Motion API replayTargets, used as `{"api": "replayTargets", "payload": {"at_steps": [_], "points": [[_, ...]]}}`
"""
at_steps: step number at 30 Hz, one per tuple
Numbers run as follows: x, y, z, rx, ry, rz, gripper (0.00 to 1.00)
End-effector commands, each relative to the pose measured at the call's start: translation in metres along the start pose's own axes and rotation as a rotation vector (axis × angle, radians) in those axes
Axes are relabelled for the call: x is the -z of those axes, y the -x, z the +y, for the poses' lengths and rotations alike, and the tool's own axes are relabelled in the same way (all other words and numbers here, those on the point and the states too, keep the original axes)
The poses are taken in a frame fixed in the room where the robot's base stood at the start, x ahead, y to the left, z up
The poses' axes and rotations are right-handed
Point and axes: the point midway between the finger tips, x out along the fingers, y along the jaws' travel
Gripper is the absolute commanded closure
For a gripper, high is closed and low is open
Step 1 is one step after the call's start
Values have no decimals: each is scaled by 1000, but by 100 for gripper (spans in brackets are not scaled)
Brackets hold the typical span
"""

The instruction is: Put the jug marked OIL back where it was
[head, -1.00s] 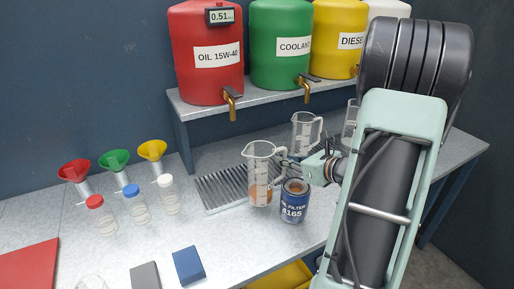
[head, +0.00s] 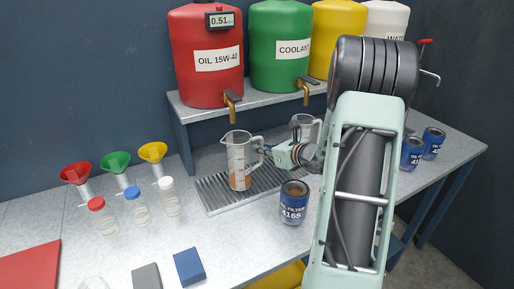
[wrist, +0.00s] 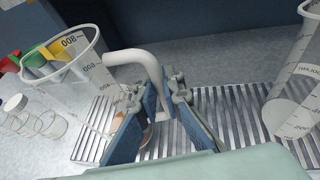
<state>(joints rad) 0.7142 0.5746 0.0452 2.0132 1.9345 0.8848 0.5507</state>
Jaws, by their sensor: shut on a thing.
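A clear measuring jug (head: 240,158) with a little amber liquid in the bottom is in my gripper (head: 268,153). It is upright over the left part of the slatted drip grate (head: 213,196); I cannot tell if its base touches. In the wrist view my gripper (wrist: 162,92) is shut on the handle of this jug (wrist: 88,62). I cannot read an OIL mark on it. A second clear jug (head: 303,124) stands behind and right of it, partly hidden by my arm; it also shows at the right of the wrist view (wrist: 296,100).
A blue oil filter can (head: 293,203) stands just in front of the grate. The red OIL 15W-40 tank (head: 206,85) has its tap (head: 232,105) above the held jug. Colored funnels (head: 115,165) and capped bottles (head: 134,205) stand to the left.

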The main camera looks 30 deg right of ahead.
Motion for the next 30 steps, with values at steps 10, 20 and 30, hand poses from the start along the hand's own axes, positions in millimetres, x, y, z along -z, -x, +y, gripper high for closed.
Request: {"api": "replayTargets", "payload": {"at_steps": [10, 20, 30], "points": [[0, -25, 0, -1, -2, 0, 100], [3, -26, 0, 0, 1, -1, 100], [5, -27, 0, 0, 1, 1, 75]]}}
